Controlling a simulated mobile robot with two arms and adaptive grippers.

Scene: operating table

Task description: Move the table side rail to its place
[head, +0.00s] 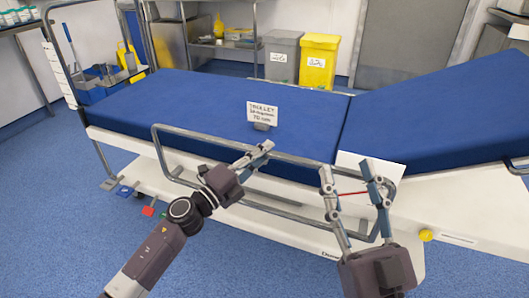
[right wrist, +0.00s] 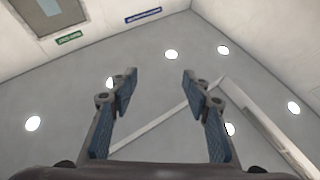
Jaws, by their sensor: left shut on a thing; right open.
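The side rail (head: 310,160) is a grey tube frame along the near side of the blue-topped operating table (head: 190,105). Its top bar is level with the mattress edge and its lower bar hangs in front of the white frame. My left gripper (head: 262,149) is shut on the top bar near its middle. My right gripper (head: 350,178) is open and points up in front of the rail's right end, partly hiding it. In the right wrist view its fingers (right wrist: 158,78) are apart with nothing between them.
A sign reading "TROLLEY" (head: 262,112) stands on the mattress. A white card (head: 385,166) is behind my right gripper. A yellow knob (head: 426,235) is on the frame at the right. Yellow (head: 319,60) and grey (head: 281,55) bins stand behind.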

